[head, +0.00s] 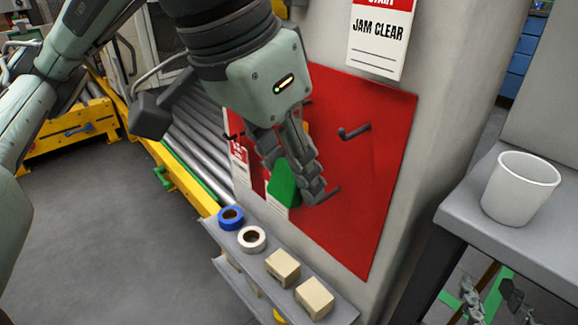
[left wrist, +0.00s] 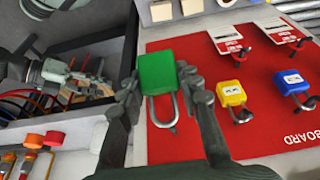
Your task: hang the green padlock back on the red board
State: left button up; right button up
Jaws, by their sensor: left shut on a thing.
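The green padlock (head: 283,187) is held in my left gripper (head: 303,180), in front of the red board (head: 385,190). In the left wrist view the green padlock (left wrist: 157,72) sits between the two fingers, with its open-loop shackle pointing down the picture, apart from any hook. The red board (left wrist: 180,150) also shows there. A bare dark hook (head: 355,131) sticks out of the board's upper part, and another hook (head: 330,195) shows beside the left fingertips. My right gripper (head: 490,297) is low at the right, partly hidden under the table, its fingers apart.
A yellow padlock (left wrist: 231,94) and a blue padlock (left wrist: 289,81) hang on the board, near red-and-white tags (left wrist: 229,36). A shelf (head: 340,314) below holds tape rolls and small boxes. A white cup (head: 520,187) stands on the grey table (head: 470,215) at right.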

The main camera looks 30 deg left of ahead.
pick_arm(q)
jog(key=shift+w+d+p, duration=0.1)
jog(key=shift+w+p, duration=0.2)
pick_arm(e)
jog(key=shift+s+d+f+m+g+h+p, duration=0.45)
jog(key=shift+s+d+f+g+h+p, duration=1.15)
jog(key=shift+s+d+f+g, duration=2.65)
jog(key=shift+s+d+f+m+g+h+p, duration=0.45)
jog(key=shift+s+d+f+g+h+p, duration=1.15)
jog(key=shift+d+f, duration=3)
pick_arm(q)
jog(key=w+d+f+b, duration=0.2)
jog(key=w, duration=0.5)
jog(key=shift+w+d+b, duration=0.3)
jog(key=shift+w+d, duration=0.1)
pick_arm(e)
jog(key=shift+t+y, duration=0.3)
jog(key=shift+t, duration=0.05)
jog(key=shift+s+a+r, duration=0.3)
jog(key=shift+a+r, duration=0.15)
jog(key=shift+r, duration=0.25)
jog(key=shift+s+a+r, duration=0.35)
jog(key=shift+a+r, duration=0.1)
jog(key=shift+r, duration=0.2)
jog(key=shift+s+a+r, duration=0.3)
jog(key=shift+a+r, duration=0.15)
jog(key=shift+r, duration=0.25)
